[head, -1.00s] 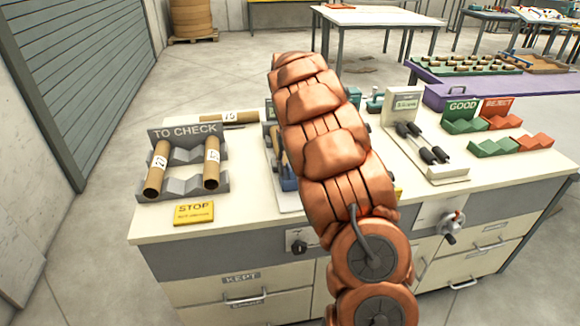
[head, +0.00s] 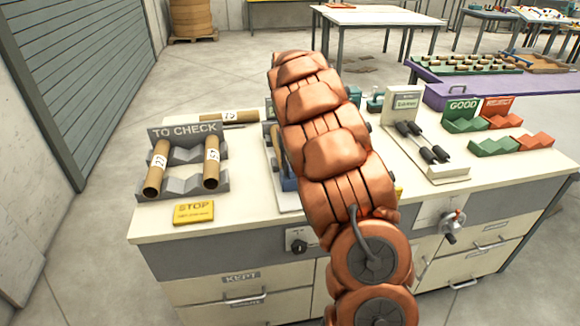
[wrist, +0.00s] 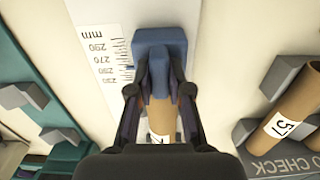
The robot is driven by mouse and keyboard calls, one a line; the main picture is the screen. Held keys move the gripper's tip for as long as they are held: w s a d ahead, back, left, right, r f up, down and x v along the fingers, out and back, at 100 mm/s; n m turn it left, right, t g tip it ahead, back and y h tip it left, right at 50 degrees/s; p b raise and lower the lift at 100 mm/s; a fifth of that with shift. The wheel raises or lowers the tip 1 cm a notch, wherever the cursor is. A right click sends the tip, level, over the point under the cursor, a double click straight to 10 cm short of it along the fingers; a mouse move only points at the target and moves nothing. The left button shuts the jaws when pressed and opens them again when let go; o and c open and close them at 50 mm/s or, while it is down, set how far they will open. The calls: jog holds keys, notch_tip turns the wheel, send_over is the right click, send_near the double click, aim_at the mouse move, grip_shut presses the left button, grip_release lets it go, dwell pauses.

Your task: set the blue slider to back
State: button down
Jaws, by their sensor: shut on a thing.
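The blue slider (wrist: 160,45) is in the upper middle of the wrist view, beside a printed mm scale (wrist: 103,50). My gripper (wrist: 159,88) has its two dark fingers on either side of the slider's narrow upright part and is shut on it. A brown cardboard tube (wrist: 160,119) with a white label lies below the slider, partly hidden by the gripper. In the head view, my arm covers most of the measuring device; only a bit of blue (head: 288,184) shows at its left edge.
A grey TO CHECK rack (head: 185,183) with two tubes stands left, also seen in the wrist view (wrist: 262,145). A yellow STOP sign (head: 194,212) lies in front. Green GOOD (head: 463,115) and red REJECT (head: 498,112) racks stand right. Another tube (head: 228,117) lies behind.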

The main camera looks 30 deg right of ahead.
jog(key=shift+s+a+f+b, duration=0.1)
jog(key=shift+s+a+b, duration=0.25)
jog(key=shift+s, duration=0.45)
jog(key=shift+s+a+r+b, duration=0.1)
jog(key=shift+s+a+b, duration=0.3)
jog(key=shift+s, duration=0.35)
jog(key=shift+s+a+f+b, duration=0.1)
jog(key=shift+s+a+b, duration=0.1)
jog(key=shift+s+b, duration=0.45)
jog(key=shift+s, duration=0.15)
jog(key=c, duration=1.1)
grip_release()
jog(key=shift+r, duration=0.65)
notch_tip(320, 180, up, 11)
jog(key=shift+f, duration=0.1)
jog(key=shift+a, duration=0.1)
